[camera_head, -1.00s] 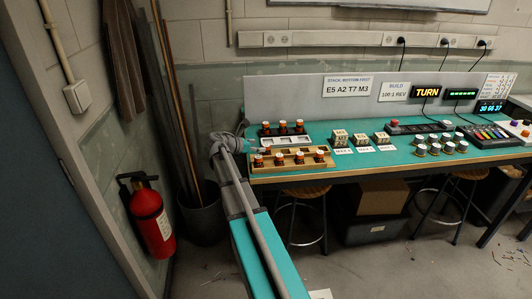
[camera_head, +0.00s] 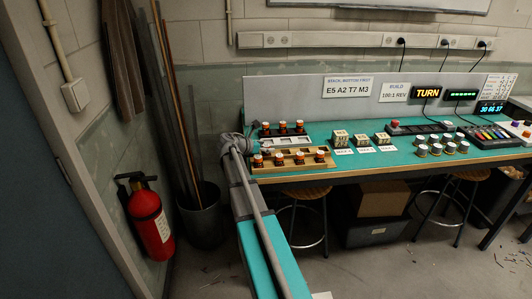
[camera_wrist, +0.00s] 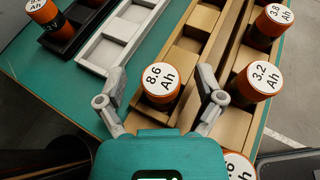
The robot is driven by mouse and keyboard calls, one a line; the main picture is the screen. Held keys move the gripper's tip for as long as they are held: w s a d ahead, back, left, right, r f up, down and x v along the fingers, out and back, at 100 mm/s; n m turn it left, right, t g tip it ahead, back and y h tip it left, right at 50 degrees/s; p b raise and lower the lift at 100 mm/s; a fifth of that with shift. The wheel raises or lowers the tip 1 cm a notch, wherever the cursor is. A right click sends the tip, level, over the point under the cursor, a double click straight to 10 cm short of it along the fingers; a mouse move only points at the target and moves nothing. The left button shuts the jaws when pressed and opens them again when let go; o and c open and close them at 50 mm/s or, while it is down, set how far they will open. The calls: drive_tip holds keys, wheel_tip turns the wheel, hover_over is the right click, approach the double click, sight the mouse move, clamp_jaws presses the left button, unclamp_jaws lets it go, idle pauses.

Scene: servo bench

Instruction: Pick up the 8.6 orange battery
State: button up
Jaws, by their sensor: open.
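The 8.6 orange battery (camera_wrist: 160,83) stands upright in the wooden tray (camera_wrist: 196,45) in the wrist view, its white "8.6 Ah" top facing the camera. My gripper (camera_wrist: 161,72) is open, with one finger on each side of the battery. A gap shows between the battery and each finger. Orange batteries marked 3.2 (camera_wrist: 259,81) and 3.8 (camera_wrist: 273,20) stand to the right, and another is partly cut off at the bottom right. In the head view the wooden tray (camera_head: 290,169) is at the bench's left front, and I cannot tell which battery there is the 8.6.
A white tray (camera_wrist: 124,28) with empty slots lies left of the wooden tray in the wrist view. A black tray (camera_wrist: 68,45) holds more batteries beyond it. In the head view, cubes (camera_head: 341,138) and silver-topped cylinders (camera_head: 449,147) stand farther right on the teal bench (camera_head: 400,158).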

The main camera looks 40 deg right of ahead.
sight(266, 145)
clamp_jaws()
idle(0.5)
wheel_tip(266, 145, up, 3)
drive_tip(key=p, duration=0.3)
drive_tip(key=shift+r, duration=0.15)
drive_tip(key=s+d+r+p, duration=0.1)
drive_tip(key=s+r+p, duration=0.8)
drive_tip(key=s, duration=0.5)
drive_tip(key=shift+r+p, duration=0.35)
drive_tip(key=shift+p, duration=0.15)
